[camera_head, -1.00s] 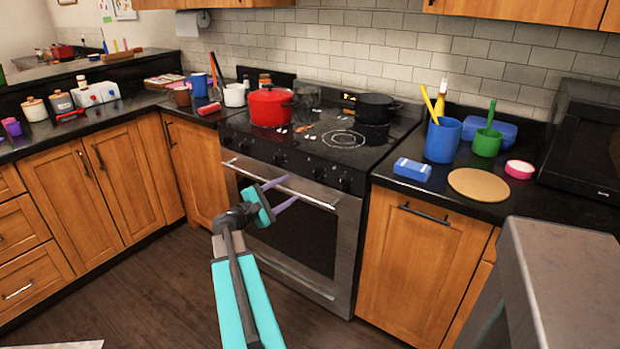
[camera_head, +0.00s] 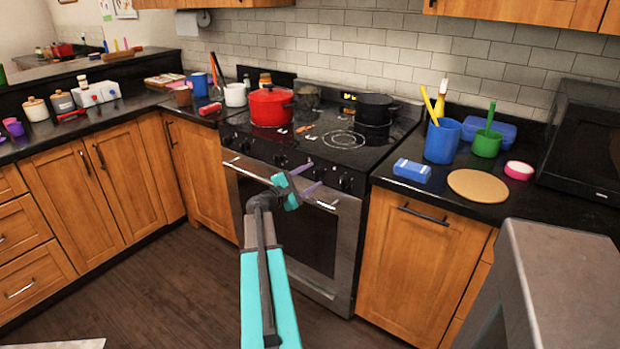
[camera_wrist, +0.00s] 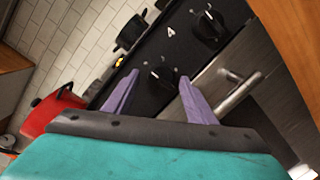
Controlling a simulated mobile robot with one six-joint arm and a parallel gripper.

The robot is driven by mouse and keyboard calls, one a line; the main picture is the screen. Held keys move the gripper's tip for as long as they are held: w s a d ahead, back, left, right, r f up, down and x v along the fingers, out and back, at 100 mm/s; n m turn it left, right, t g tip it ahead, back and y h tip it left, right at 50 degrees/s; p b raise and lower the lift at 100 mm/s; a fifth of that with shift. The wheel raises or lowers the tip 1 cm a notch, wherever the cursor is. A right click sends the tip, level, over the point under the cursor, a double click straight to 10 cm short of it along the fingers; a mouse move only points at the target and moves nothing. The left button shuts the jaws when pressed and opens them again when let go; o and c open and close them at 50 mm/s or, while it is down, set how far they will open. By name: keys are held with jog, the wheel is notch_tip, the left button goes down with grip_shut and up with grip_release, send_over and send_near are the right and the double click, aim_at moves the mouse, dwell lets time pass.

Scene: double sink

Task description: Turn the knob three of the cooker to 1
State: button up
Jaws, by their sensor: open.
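The cooker (camera_head: 338,245) has a black front panel with a row of dark round knobs. In the wrist view a knob (camera_wrist: 163,79) shows between the fingertips of my gripper (camera_wrist: 159,76). I take it as knob three, because the neighbouring knob (camera_wrist: 210,27) has a printed 4 beside it. My gripper is open, with its two purple fingers pointing at the panel and apart. In the head view my gripper (camera_head: 314,178) is before the right part of the panel, partly covering the knob there. I cannot tell whether the fingers touch it, nor read its setting.
A silver oven handle (camera_head: 250,175) runs just below the knobs, close to my fingers. A red pot (camera_head: 271,108) and a black pot (camera_head: 374,108) stand on the cooktop. A blue sponge-like block (camera_head: 411,170) lies on the right counter. Floor before the cooker is free.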

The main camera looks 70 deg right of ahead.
jog(key=shift+d, duration=0.1)
jog(key=c, duration=1)
jog(key=shift+s+a, duration=0.2)
jog(key=shift+a, duration=0.05)
jog(key=shift+c, duration=0.2)
jog(key=shift+w+d, duration=0.1)
jog(key=shift+d, duration=0.1)
